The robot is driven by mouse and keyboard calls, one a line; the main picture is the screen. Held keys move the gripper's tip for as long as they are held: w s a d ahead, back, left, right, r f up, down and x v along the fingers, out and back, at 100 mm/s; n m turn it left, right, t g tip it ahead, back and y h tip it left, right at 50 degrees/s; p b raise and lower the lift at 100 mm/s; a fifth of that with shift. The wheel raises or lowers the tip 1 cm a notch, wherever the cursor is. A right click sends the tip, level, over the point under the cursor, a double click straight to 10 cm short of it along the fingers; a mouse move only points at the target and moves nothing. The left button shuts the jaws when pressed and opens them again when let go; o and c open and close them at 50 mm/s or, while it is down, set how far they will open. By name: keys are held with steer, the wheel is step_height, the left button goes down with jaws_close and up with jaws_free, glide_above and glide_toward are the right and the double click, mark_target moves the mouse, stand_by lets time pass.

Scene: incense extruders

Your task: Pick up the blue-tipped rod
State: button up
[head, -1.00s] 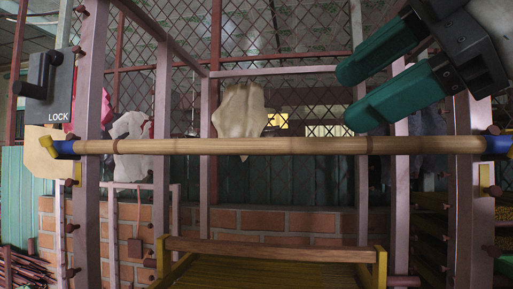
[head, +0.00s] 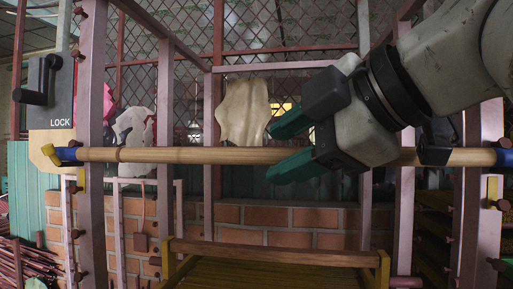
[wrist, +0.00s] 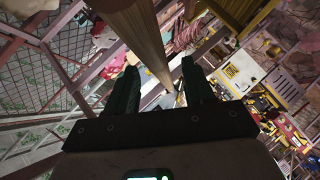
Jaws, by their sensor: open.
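The blue-tipped rod (head: 190,155) is a long pale bamboo pole. It lies level across the head view, with a blue end at the far left and another at the right edge. The left end rests on a yellow bracket (head: 49,154). My gripper (head: 270,154) is open, with green fingers pointing left along the rod, one above and one below its line in the picture. My gripper hides part of the rod's right half. In the wrist view the rod (wrist: 142,38) runs from the top down between the fingers (wrist: 160,66). Whether it lies between them in depth is unclear.
Pinkish metal posts (head: 90,215) with pegs stand at left and right. A black lever box marked LOCK (head: 55,95) is at the left. A yellow slatted rack (head: 270,272) with a wooden bar lies below. A mesh fence and brick wall are behind.

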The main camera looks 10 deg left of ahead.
steer(key=shift+c, duration=0.4)
jaws_close()
stand_by(0.4)
